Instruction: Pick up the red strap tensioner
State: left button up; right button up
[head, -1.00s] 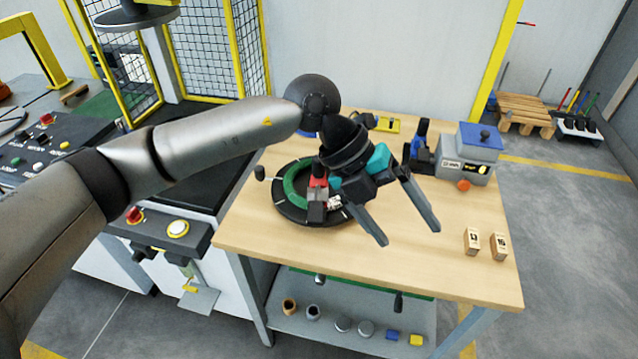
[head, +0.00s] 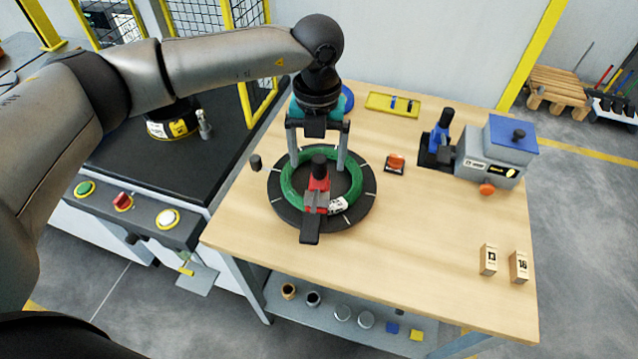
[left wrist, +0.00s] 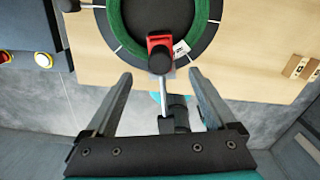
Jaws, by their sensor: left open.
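The red strap tensioner (head: 317,192) sits on the near side of the green coil (head: 293,183), with a black knob on top and a dark handle toward the table's front. The coil lies on a round black turntable (head: 361,203). My left gripper (head: 318,168) is open and empty, its two fingers pointing down over the coil, just behind the tensioner in the head view. In the left wrist view the tensioner (left wrist: 160,42) shows at the top middle, beyond the open fingertips (left wrist: 160,75). Whether the fingers touch the coil cannot be told. My right gripper is not in view.
A grey machine with a blue lid (head: 497,155) stands at the table's right. Two wooden blocks (head: 489,260) stand front right. A small orange-and-black item (head: 395,164) and a yellow tray (head: 393,105) lie behind. The table's front middle (head: 400,270) is clear.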

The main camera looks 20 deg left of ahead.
aim_at(318, 164)
pick_arm(q)
notch_tip(318, 164, down, 3)
jog(key=shift+w, duration=0.1)
jog(key=shift+f, duration=0.9)
notch_tip(318, 164, down, 4)
jog(key=shift+w+f, duration=0.1)
jog(key=shift+f, duration=0.05)
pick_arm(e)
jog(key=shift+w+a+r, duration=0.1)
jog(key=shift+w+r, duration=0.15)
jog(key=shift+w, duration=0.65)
pick_arm(q)
jog(key=shift+c, duration=0.2)
grip_shut()
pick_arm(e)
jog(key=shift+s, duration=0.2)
pick_arm(q)
jog(key=shift+d, duration=0.1)
